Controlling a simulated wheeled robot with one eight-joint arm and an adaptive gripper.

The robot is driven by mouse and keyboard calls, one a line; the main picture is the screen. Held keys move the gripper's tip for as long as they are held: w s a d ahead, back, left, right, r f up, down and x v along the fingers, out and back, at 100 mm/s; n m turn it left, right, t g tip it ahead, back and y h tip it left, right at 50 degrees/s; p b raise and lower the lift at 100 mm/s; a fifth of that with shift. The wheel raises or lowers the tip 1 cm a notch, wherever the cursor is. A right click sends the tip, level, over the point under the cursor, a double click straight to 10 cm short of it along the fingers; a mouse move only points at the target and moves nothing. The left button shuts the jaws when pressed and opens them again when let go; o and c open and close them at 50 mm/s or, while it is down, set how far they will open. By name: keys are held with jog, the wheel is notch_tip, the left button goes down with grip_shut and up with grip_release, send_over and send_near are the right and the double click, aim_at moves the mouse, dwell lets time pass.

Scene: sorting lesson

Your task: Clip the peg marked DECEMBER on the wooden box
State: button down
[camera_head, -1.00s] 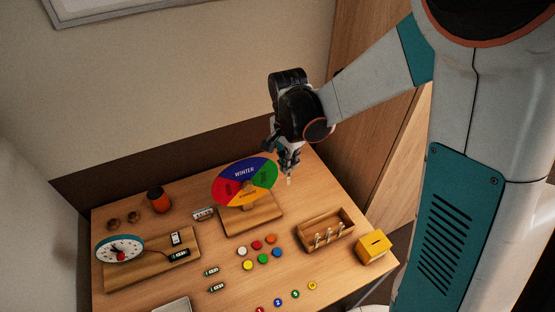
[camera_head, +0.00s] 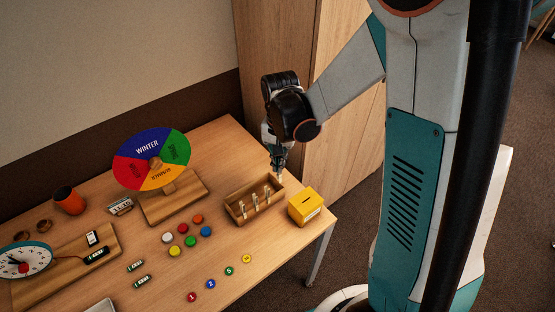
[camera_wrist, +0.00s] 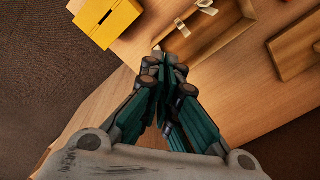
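The open wooden box (camera_head: 262,210) stands right of the table's middle. Several pale pegs (camera_head: 255,202) stand upright in or on it; any lettering is too small to read. My gripper (camera_head: 279,171) hangs just above the box's far right end. Its fingers look closed, with a small pale piece at the tips that appears to be a peg; its marking cannot be read. In the wrist view, my gripper (camera_wrist: 160,66) is narrowed beside the wooden box (camera_wrist: 232,38), and pale pegs (camera_wrist: 206,6) show beyond the fingertips.
A yellow slotted box (camera_head: 305,205) stands close right of the wooden box. The season wheel (camera_head: 152,160) is on its wooden stand to the left. Coloured buttons (camera_head: 190,241), numbered discs (camera_head: 229,271) and small dark labels (camera_head: 139,282) lie in front. A clock (camera_head: 25,260) is far left.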

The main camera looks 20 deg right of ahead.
aim_at(279, 178)
jog(key=shift+f+b, duration=1.8)
jog(key=shift+f, duration=0.6)
jog(key=shift+n, duration=0.3)
jog(key=shift+f+b, duration=0.25)
jog(key=shift+b, duration=0.25)
jog(key=shift+f+b, duration=0.3)
jog(key=shift+f, duration=0.05)
jog(key=shift+f+b, duration=0.85)
jog(key=shift+f, duration=0.15)
jog(key=c, duration=1.7)
grip_release()
notch_tip(279, 178, up, 12)
jog(key=shift+r, duration=0.1)
